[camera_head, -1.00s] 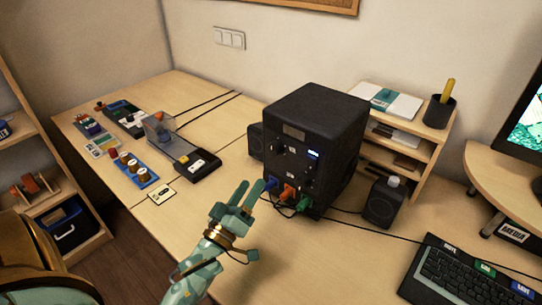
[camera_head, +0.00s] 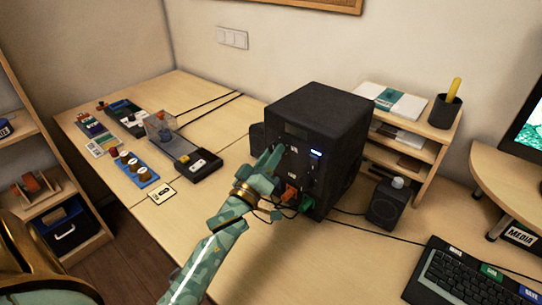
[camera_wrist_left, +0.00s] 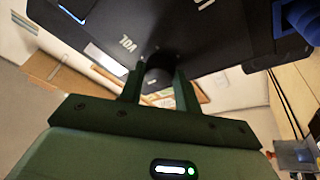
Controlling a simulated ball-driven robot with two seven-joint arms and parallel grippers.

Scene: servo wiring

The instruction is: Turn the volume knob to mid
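The volume knob (camera_wrist_left: 158,76) is a black cylinder on the front of a dark box (camera_head: 335,125), beside a "VOL" label (camera_wrist_left: 127,43). The left wrist view shows it between the two green fingers of my left gripper (camera_wrist_left: 158,88). The fingers lie close on both sides; I cannot tell whether they press on it. In the head view my left gripper (camera_head: 268,160) is at the box's front face and hides the knob. Any pointer mark on the knob is not visible. My right gripper is not in view.
Orange (camera_head: 290,194) and green (camera_head: 306,204) plugs with cables sit low on the box front, near my gripper. A keyboard (camera_head: 455,272) lies front right. The table at front centre is bare.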

